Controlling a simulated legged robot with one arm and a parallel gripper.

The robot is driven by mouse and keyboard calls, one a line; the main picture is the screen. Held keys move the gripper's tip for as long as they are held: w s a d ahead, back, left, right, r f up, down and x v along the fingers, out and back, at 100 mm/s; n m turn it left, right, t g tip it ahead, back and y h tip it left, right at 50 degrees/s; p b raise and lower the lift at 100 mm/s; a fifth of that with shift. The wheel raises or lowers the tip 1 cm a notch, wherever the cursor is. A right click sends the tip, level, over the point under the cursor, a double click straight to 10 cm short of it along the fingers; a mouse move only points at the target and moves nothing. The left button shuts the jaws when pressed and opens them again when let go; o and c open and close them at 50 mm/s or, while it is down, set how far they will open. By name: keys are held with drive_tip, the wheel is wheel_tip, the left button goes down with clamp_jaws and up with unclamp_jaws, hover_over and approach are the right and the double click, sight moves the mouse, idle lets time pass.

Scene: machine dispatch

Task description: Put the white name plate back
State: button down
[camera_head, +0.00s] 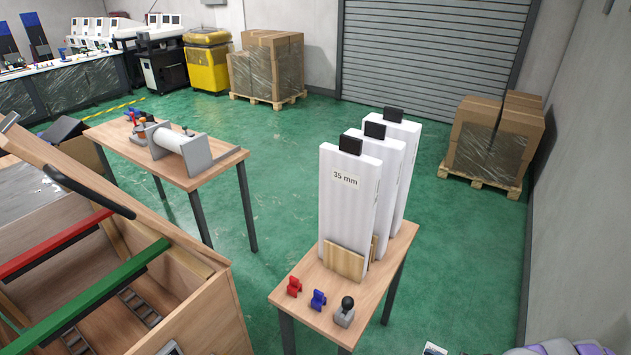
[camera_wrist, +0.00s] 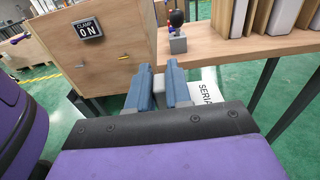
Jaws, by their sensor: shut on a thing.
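My gripper (camera_wrist: 160,86), with blue-grey fingers, is shut on the white name plate (camera_wrist: 207,92). The plate sticks out to the right of the fingers, and dark lettering starting "SERIA" shows on it. The rest of the plate is hidden behind the fingers and the dark wrist edge. It is held in the air above the green floor, beside the wooden machine box (camera_wrist: 95,55) and below the small table's top (camera_wrist: 225,50). In the head view, a small white lettered piece, likely the plate, shows at the bottom edge, left of my purple arm.
The machine box (camera_head: 200,325) has a "CLAMP ON" sign (camera_wrist: 88,28), with red and green bars above its inside. The small table (camera_head: 318,290) holds tall white panels, red and blue pieces and a grey block with a black knob (camera_head: 345,312). Green floor is free beyond.

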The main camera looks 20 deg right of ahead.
sight(432, 345)
drive_tip(key=shift+s, duration=0.1)
drive_tip(key=w, duration=0.1)
drive_tip(key=w+d, duration=0.1)
drive_tip(key=w, duration=0.2)
drive_tip(key=shift+d+r, duration=0.35)
drive_tip(key=shift+r, duration=0.05)
drive_tip(key=w+a+r+n+g+y+b, duration=0.1)
drive_tip(key=w+a+r, duration=0.35)
drive_tip(key=w, duration=0.35)
drive_tip(key=w+a+r+g+y+b, duration=0.1)
drive_tip(key=w+a+r, duration=0.3)
drive_tip(key=w+a, duration=0.3)
drive_tip(key=w+a+r, duration=0.3)
drive_tip(key=a, duration=0.2)
drive_tip(key=w+a+r+n+b, duration=0.1)
drive_tip(key=w+a+r, duration=0.2)
drive_tip(key=a, duration=0.3)
drive_tip(key=w+a+r+g, duration=0.1)
drive_tip(key=w+a+r, duration=0.2)
drive_tip(key=a, duration=0.3)
drive_tip(key=shift+w+r+n+y+b, duration=0.2)
drive_tip(key=shift+r+n+y+b, duration=0.15)
drive_tip(key=shift+r, duration=0.25)
drive_tip(key=shift+a, duration=0.25)
